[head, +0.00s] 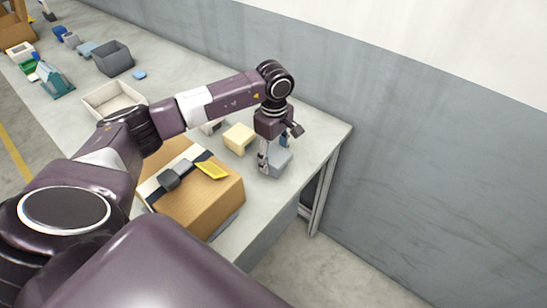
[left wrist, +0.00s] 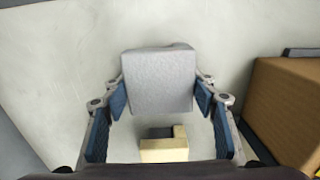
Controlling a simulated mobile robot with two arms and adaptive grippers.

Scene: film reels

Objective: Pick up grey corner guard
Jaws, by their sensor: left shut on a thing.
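The grey corner guard (head: 280,162) shows in the head view as a pale blue-grey block near the table's right end. In the left wrist view the grey corner guard (left wrist: 157,82) fills the space between the fingers. My left gripper (head: 273,156) points down and is shut on it, with a blue pad against each side in the wrist view (left wrist: 160,100). Whether it rests on the table or hangs just above it, I cannot tell. My right gripper is not in view.
A pale yellow block (head: 240,138) stands close to the left gripper. A cardboard box (head: 205,200) with a yellow item on top lies nearer me. A pale tray (head: 112,100) and a grey bin (head: 113,58) are farther left. The grey wall (head: 420,150) runs behind the table.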

